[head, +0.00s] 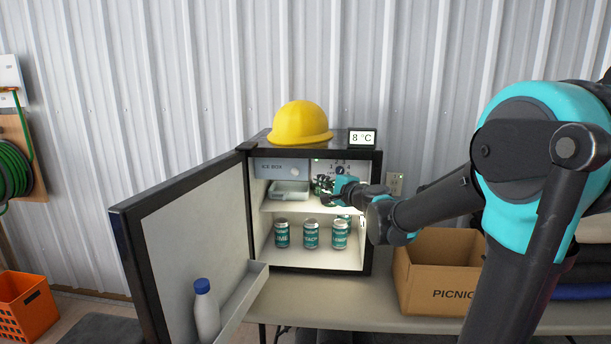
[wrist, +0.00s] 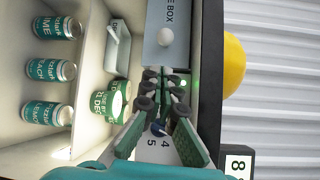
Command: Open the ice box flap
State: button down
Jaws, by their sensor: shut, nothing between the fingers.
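The ice box flap (head: 276,167) is a pale panel labelled "ICE BOX" at the top left inside the small fridge (head: 256,230). It hangs closed. In the wrist view, which is turned sideways, the flap (wrist: 163,58) has a round white knob (wrist: 165,36). My gripper (head: 322,184) is inside the fridge opening, right of the flap and at about the height of its lower edge. In the wrist view my gripper (wrist: 163,78) is shut and empty, with its tips close to the flap's right end. I cannot tell whether they touch it.
The fridge door (head: 185,250) stands wide open to the left, holding a white bottle (head: 206,312). Cans (head: 311,234) stand on the lower shelf; a tray (head: 289,190) and a green tub (wrist: 108,100) are on the upper one. A cardboard box (head: 440,280) stands right of the fridge.

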jog(key=x, duration=1)
jog(key=shift+r, duration=0.2)
jog(key=shift+a, duration=0.1)
